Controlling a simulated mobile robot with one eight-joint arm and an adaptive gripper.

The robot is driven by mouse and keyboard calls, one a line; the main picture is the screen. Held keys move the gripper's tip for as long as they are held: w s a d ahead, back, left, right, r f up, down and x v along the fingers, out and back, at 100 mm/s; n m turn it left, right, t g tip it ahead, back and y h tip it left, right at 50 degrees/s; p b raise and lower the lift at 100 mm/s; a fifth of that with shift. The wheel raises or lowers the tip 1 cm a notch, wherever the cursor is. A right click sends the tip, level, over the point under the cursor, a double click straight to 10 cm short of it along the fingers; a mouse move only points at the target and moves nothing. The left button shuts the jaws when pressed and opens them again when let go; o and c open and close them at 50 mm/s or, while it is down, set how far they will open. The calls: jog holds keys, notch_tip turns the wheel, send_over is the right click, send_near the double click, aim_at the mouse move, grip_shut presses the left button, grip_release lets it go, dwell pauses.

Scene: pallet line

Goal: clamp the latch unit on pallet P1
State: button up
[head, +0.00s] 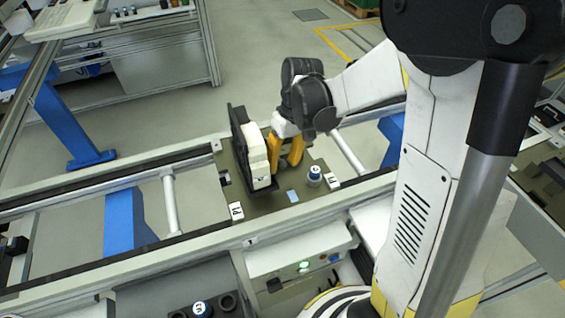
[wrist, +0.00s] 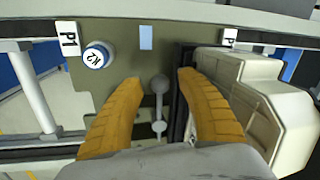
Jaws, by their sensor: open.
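The latch unit (head: 255,157), a pale block with a black plate on its left side, stands on the olive pallet P1 (head: 266,207). In the wrist view the unit (wrist: 254,88) is at the right, its dark edge close to my right finger. My gripper (head: 287,163) has yellow fingers pointing down, just right of the unit. In the wrist view my gripper (wrist: 160,82) is open. A grey lever with round ends (wrist: 159,86) shows between the fingers; I cannot tell whether they touch it. The fingers hide that spot in the head view.
A blue-and-white knob marked K2 (wrist: 97,56) stands on the pallet near a P1 label (wrist: 68,40); the knob (head: 315,175) is right of my gripper. A light blue patch (head: 292,196) lies between. Conveyor rails (head: 100,187) run alongside. A bench (head: 165,60) stands behind left.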

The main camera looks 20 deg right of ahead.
jog(key=shift+c, duration=0.2)
grip_shut()
